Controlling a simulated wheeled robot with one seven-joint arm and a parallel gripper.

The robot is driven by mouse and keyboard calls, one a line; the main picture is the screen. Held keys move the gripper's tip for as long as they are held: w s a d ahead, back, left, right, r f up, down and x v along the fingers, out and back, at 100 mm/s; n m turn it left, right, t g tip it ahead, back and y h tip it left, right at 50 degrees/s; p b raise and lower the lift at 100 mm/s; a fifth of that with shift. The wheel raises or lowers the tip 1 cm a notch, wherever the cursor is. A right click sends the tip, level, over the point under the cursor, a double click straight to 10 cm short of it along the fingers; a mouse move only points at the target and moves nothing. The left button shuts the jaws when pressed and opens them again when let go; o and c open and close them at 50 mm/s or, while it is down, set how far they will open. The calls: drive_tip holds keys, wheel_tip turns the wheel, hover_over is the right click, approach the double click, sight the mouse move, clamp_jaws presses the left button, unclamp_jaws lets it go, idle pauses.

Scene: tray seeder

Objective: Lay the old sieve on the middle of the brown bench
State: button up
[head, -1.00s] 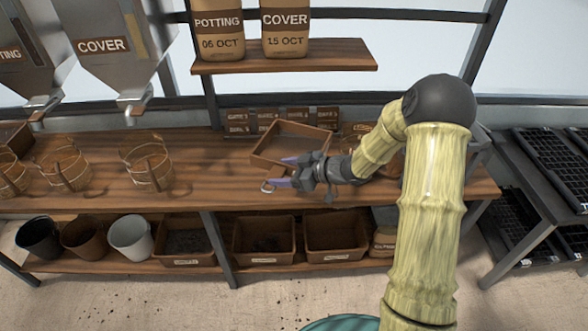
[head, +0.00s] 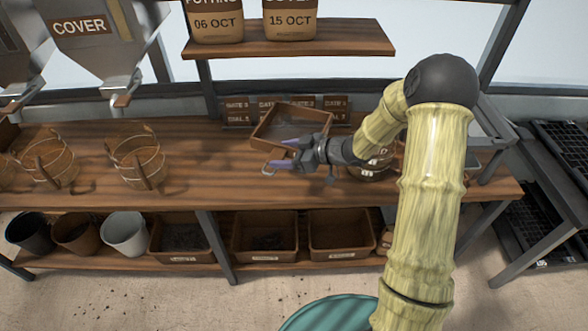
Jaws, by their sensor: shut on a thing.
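The old sieve (head: 262,126) is a square brown wooden frame, seen in the head view above the back part of the brown bench (head: 215,185). My gripper (head: 283,156), with purple fingers pointing left, is at the sieve's near side and shut on it. The sieve is tilted, and a small wire loop shows by the fingertips. The exact grip spot is too small to tell, and I cannot tell whether the frame touches the bench.
A round basket is partly hidden behind my arm.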

drive_tip(key=f+b, duration=0.1)
drive_tip(key=f, duration=0.1)
drive_tip(key=f+b, duration=0.4)
drive_tip(key=shift+w+d, duration=0.2)
drive_tip(key=shift+w, duration=0.05)
drive_tip(key=shift+r, duration=0.15)
wheel_tip(320, 180, down, 6)
drive_tip(key=shift+f, duration=0.15)
drive_tip(key=shift+f, duration=1.9)
drive_tip(key=shift+f+b, duration=0.1)
drive_tip(key=shift+b, duration=0.2)
